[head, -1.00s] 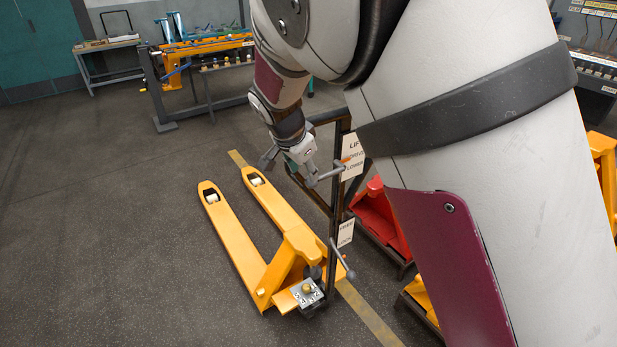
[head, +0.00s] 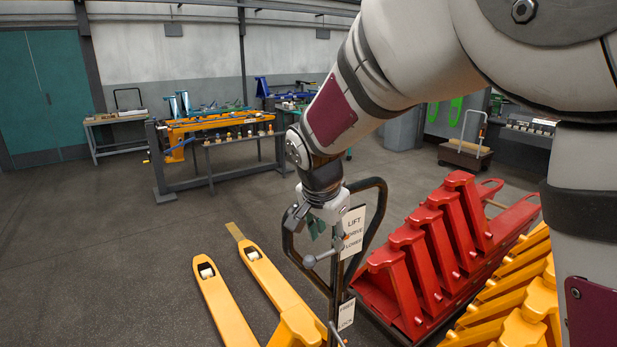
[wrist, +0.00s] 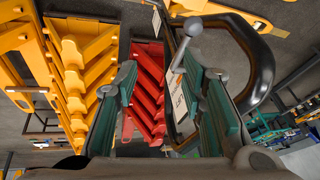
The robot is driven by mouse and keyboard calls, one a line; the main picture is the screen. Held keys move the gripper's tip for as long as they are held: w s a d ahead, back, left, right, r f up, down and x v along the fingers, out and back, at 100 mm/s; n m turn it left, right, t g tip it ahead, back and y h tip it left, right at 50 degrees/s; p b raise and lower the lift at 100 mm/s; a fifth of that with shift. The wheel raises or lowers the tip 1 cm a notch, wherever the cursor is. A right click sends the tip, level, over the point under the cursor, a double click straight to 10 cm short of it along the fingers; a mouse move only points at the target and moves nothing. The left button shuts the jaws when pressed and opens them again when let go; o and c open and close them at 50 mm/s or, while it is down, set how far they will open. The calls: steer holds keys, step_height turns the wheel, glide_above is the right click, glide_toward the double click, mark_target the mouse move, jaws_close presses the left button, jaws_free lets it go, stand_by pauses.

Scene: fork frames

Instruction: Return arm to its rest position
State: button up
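My arm reaches across the head view from the right and bends down to my gripper (head: 306,226), which hangs beside the black loop handle of a yellow pallet jack (head: 228,305). In the wrist view my gripper (wrist: 160,85) has its two green-padded fingers spread apart. Nothing is held between them. The handle's grey lever with a round knob (head: 309,261) is just below the gripper. The knob also shows in the wrist view (wrist: 193,27), beyond the gap. The black handle loop (wrist: 262,65) lies to the right there. Whether a finger touches the handle cannot be told.
Red pallet-jack parts (head: 415,250) stand in a row to the right, with yellow ones (head: 515,300) nearer. A workbench (head: 215,130) stands behind. A white sign (head: 353,230) hangs on the handle. The floor at left (head: 90,250) is clear.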

steer(key=s+d+r+n+y, duration=0.1)
steer(key=s+d+r+n, duration=0.1)
steer(key=s+d+r, duration=0.3)
steer(key=s+d+r+n+y, duration=0.1)
steer(key=s+d+r+n, duration=0.15)
steer(key=s+d, duration=0.45)
steer(key=s+d+n, duration=0.1)
steer(key=s+n, duration=0.1)
steer(key=s, duration=0.6)
steer(key=s+d+n+t, duration=0.1)
steer(key=s+d+n, duration=0.1)
steer(key=s, duration=0.6)
steer(key=shift+d+r+h, duration=0.3)
steer(key=shift+r, duration=0.05)
steer(key=shift+s, duration=0.1)
